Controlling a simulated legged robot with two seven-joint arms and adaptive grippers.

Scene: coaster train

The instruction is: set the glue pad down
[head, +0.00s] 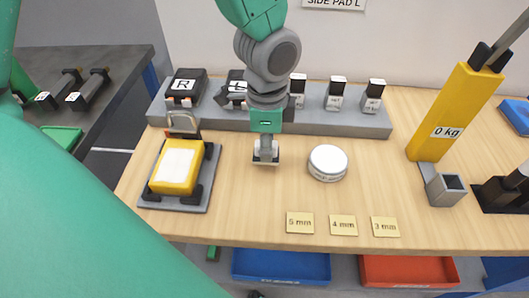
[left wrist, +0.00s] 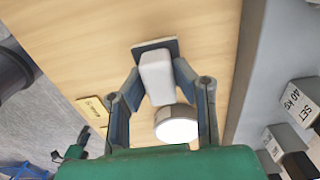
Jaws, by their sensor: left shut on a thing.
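My left gripper (head: 265,142) points down over the wooden table, left of a white round tin (head: 328,162). It is shut on the glue pad (head: 265,156), a pale block with a dark flat plate at its lower end. In the left wrist view the glue pad (left wrist: 157,77) sits between the two fingers (left wrist: 165,95), with its dark plate against or just above the wood; I cannot tell whether it touches. The tin's white top (left wrist: 177,130) shows near the gripper base. My right gripper is not in view.
A grey rack (head: 225,118) with labelled blocks runs along the back. A yellow block (head: 176,166) sits in a grey fixture on the left. Thickness tags (head: 343,225) lie at the front. A yellow 0 kg device (head: 448,120) stands right. Bare wood lies around the pad.

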